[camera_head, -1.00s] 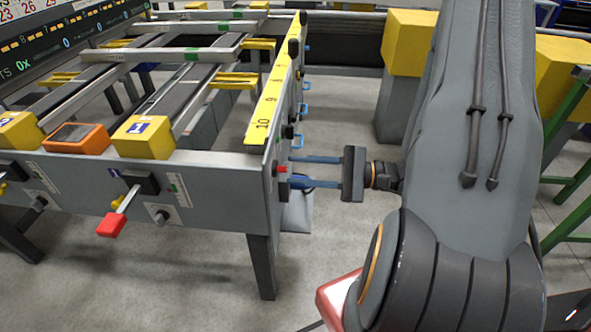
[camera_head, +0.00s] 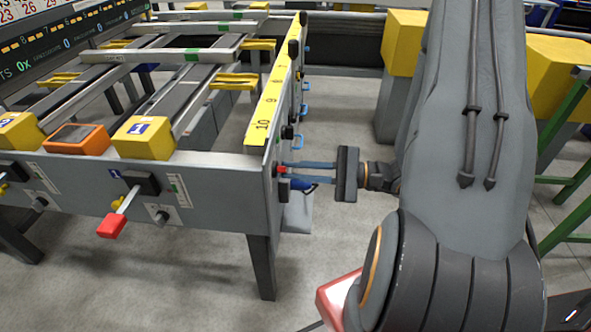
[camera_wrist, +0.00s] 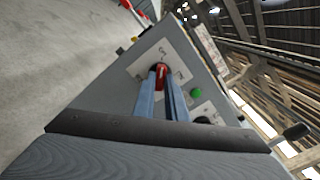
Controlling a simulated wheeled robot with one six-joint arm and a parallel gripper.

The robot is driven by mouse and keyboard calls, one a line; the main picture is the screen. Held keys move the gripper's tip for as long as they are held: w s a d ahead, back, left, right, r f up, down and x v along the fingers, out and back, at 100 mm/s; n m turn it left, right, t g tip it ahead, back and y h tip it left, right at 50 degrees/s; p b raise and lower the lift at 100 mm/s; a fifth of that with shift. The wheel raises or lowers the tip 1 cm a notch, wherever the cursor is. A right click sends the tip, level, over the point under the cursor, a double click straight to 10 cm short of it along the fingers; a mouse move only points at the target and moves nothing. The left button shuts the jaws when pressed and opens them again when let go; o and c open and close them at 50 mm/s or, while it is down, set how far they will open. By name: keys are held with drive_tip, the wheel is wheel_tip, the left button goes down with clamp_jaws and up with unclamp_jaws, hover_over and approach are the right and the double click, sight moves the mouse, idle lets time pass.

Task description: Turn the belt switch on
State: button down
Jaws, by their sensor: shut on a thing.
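The belt switch is a small red knob (camera_wrist: 162,76) on a pale label plate (camera_wrist: 150,57) on the grey end panel of the runout table. In the wrist view the two blue fingers of my gripper (camera_wrist: 162,84) reach up to the red knob and are closed on it, one finger on each side. In the head view my gripper (camera_head: 285,175) is at the table's right end, with its fingertips at the red knob (camera_head: 281,170). The fingers partly cover the plate, and the switch's marked position is too small to read.
A green button (camera_wrist: 196,93) sits near the switch. A red-tipped lever (camera_head: 112,225) sticks out of the table's front panel. A yellow numbered rail (camera_head: 270,105) runs along the table's right edge. Yellow blocks on grey posts (camera_head: 405,45) stand behind my arm.

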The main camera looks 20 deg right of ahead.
drive_tip(key=shift+s+m+p, duration=0.1)
drive_tip(key=shift+m+p, duration=4.3)
drive_tip(key=shift+m, duration=4.4)
drive_tip(key=c, duration=1.8)
unclamp_jaws()
